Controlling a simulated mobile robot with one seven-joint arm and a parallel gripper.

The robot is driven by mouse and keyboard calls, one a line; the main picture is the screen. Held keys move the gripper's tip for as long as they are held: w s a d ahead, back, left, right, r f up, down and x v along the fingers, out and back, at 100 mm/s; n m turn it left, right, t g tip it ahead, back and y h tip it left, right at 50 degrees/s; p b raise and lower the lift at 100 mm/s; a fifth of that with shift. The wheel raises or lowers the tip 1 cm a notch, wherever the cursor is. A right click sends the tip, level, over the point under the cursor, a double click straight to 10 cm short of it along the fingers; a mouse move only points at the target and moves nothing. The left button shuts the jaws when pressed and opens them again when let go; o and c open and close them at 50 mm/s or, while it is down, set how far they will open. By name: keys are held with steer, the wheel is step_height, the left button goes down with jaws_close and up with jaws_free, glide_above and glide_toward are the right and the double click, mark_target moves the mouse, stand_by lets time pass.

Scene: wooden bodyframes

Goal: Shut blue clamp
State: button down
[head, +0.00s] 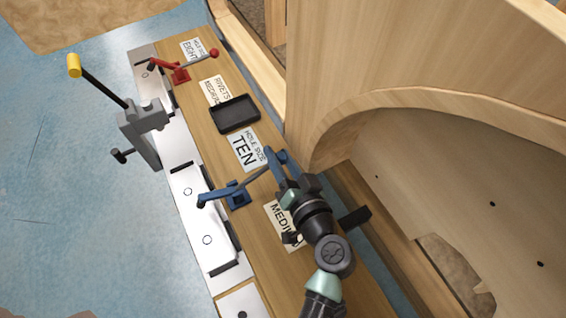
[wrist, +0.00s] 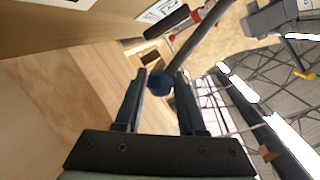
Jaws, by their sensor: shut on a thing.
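The blue clamp (head: 237,194) is fixed on the wooden beam, its tip reaching left over the metal plate. Its lever slants up and right toward my gripper (head: 275,156). In the wrist view the round blue knob of the clamp's lever (wrist: 160,83) sits between the two fingers of my gripper (wrist: 161,74). The fingers are shut on this knob. In the head view my fingers and wrist partly hide the lever's end.
A red clamp (head: 181,73) stands at the far end of the beam. A black tray (head: 235,114) lies between the clamps. A grey tool with a yellow-tipped handle (head: 145,122) sits on the left edge. A curved wooden frame (head: 390,105) rises close on the right.

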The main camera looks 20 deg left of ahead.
steer(key=r+n+b, duration=0.1)
steer(key=s+a+r+n+t+b, duration=0.1)
steer(key=shift+s+r+n, duration=0.15)
steer(key=shift+n, duration=0.15)
steer(key=shift+s+a+r+n+b, duration=0.2)
steer(key=shift+s+r+n+b, duration=0.1)
steer(key=shift+r+n+b, duration=0.15)
steer(key=shift+s+a+r+n+b, duration=0.25)
steer(key=shift+r+n+b, duration=0.1)
steer(key=shift+r+b, duration=0.1)
steer(key=c, duration=0.5)
jaws_free()
steer(key=shift+t, duration=0.3)
steer(key=b+v, duration=0.1)
steer(key=v, duration=1.2)
steer(key=shift+r+b, duration=0.15)
steer(key=shift+b, duration=0.2)
